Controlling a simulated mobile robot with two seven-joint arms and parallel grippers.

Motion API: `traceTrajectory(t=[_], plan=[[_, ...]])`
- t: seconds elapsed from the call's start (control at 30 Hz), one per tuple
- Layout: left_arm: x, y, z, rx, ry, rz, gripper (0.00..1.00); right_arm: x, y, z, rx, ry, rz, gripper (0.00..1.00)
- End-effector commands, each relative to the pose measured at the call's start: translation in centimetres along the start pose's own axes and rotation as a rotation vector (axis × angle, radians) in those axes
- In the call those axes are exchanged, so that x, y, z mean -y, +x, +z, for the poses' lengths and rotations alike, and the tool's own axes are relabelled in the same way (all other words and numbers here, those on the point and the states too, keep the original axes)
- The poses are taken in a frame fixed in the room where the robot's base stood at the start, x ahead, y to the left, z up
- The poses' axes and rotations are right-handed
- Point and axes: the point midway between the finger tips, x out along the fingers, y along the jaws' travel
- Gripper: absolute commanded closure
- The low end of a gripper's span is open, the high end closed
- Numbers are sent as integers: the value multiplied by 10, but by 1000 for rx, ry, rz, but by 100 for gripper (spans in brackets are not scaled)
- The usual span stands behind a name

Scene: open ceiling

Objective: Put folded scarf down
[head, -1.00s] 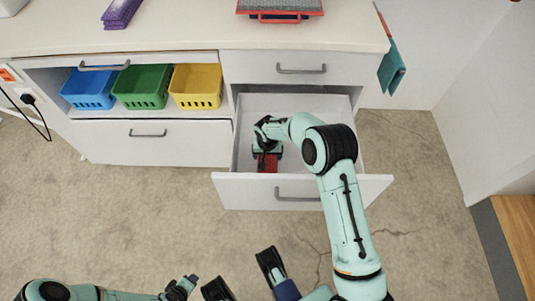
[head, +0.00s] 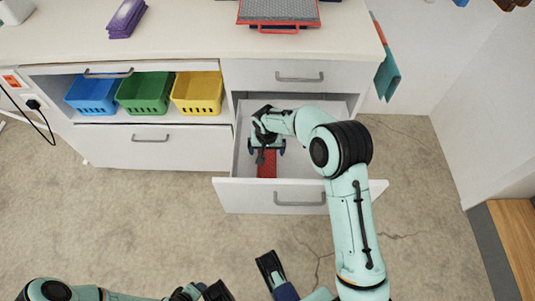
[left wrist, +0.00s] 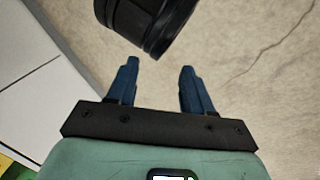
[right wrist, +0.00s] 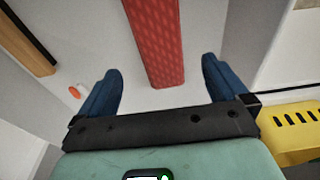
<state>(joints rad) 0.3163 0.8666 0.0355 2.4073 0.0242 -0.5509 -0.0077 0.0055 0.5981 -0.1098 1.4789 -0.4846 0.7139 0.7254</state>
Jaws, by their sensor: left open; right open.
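The folded scarf (head: 267,170) is a red patterned strip lying in the open white drawer. It also shows in the right wrist view (right wrist: 155,40), running away from the camera. My right gripper (head: 266,149) is inside the drawer over the scarf's far part and hides some of it. In the right wrist view my right gripper (right wrist: 161,80) has its blue fingers wide apart, with the scarf's near end between and beyond them, not pinched. My left gripper (left wrist: 158,80) is open and empty above the floor, well away from the drawer.
The drawer front (head: 235,195) stands out toward me, and its walls surround my right gripper. Blue (head: 91,94), green (head: 143,92) and yellow (head: 196,92) baskets stand in the shelf at left. A purple folded item (head: 126,18) lies on the counter (head: 190,35).

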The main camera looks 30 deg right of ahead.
Motion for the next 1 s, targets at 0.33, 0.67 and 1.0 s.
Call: traceTrajectory(t=[0.33,0.67,1.0], plan=[[-2,-7,10,30,2,2,49,0,-28,0,1,-1,1,0],[-2,-7,10,30,2,2,49,0,-28,0,1,-1,1,0],[-10,-36,16,50,5,4,49,0,-62,-5,-9,0,-5,0]])
